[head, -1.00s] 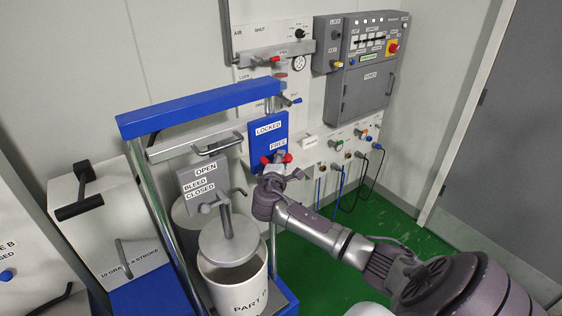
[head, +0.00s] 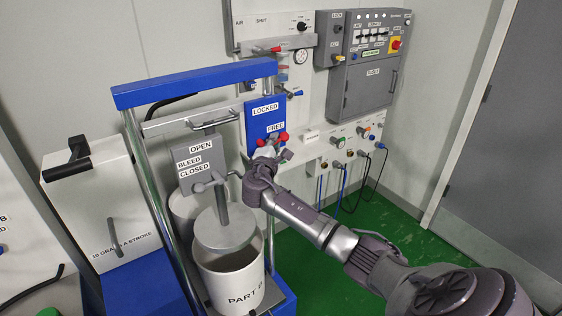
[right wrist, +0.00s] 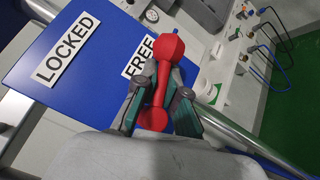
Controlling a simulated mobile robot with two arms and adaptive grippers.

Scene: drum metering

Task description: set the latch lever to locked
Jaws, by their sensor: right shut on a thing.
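The latch is a blue plate (head: 263,117) with a LOCKED label above a FREE label, on the metal frame. Its lever (head: 283,137) has red ends and sits at the FREE label in the head view. In the right wrist view the red lever (right wrist: 163,80) runs between the two fingers, partly covering the FREE label. My right gripper (head: 266,153) is shut on the lever, with green-padded fingers (right wrist: 160,105) on either side of its shaft. The LOCKED label (right wrist: 67,50) is clear of the lever. My left gripper is not in view.
A blue crossbar (head: 195,83) spans the frame. A control cabinet (head: 368,92) hangs on the back wall. Green floor is open at the right.

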